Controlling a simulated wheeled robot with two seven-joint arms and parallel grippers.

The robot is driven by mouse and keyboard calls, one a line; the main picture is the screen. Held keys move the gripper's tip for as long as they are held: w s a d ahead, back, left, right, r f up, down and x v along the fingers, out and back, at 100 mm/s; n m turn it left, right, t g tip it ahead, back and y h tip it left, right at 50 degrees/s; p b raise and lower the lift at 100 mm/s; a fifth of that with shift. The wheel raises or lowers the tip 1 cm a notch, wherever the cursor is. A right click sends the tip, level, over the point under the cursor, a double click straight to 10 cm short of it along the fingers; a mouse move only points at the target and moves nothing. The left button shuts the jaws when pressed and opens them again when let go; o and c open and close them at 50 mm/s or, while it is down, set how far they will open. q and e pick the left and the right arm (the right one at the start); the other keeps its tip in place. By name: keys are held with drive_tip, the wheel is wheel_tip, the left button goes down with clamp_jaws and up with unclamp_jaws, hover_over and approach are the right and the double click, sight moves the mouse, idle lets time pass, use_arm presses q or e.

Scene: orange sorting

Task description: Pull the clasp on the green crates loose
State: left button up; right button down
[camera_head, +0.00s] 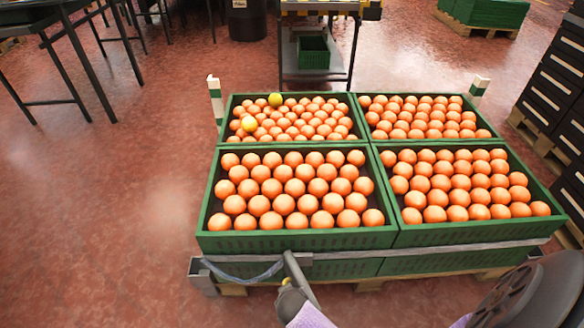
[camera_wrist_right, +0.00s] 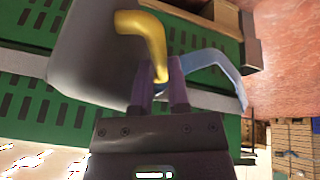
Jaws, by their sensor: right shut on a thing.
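Green crates (camera_head: 300,240) stand together on a wooden pallet, with a grey strap (camera_head: 420,249) running around their front. In the right wrist view, the clasp shows as a yellow bent lever (camera_wrist_right: 148,32) in front of a grey plate (camera_wrist_right: 92,60) on the strap. A loose bluish strap end (camera_wrist_right: 215,62) curves beside it and also hangs at the front left in the head view (camera_head: 240,275). My right gripper (camera_wrist_right: 161,88) is shut on the lower end of the yellow lever. In the head view, the grip is hard to make out near the crates' front. My left gripper is out of view.
The crates are full of oranges (camera_head: 296,188), with two yellowish fruits (camera_head: 275,100) in the back left crate. White-topped posts (camera_head: 215,95) stand at the back corners. Dark drawers (camera_head: 555,90) stand at right.

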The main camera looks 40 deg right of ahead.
drive_tip(key=c, duration=0.6)
unclamp_jaws()
use_arm(q)
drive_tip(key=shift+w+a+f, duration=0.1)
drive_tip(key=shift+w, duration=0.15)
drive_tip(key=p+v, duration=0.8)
drive_tip(key=p, duration=0.1)
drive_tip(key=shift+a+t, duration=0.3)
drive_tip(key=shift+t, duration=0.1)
use_arm(e)
drive_tip(key=v, duration=0.9)
drive_tip(key=shift+r, duration=0.35)
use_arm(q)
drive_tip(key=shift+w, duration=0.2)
use_arm(e)
drive_tip(key=shift+s+a, duration=0.1)
drive_tip(key=shift+s, duration=0.05)
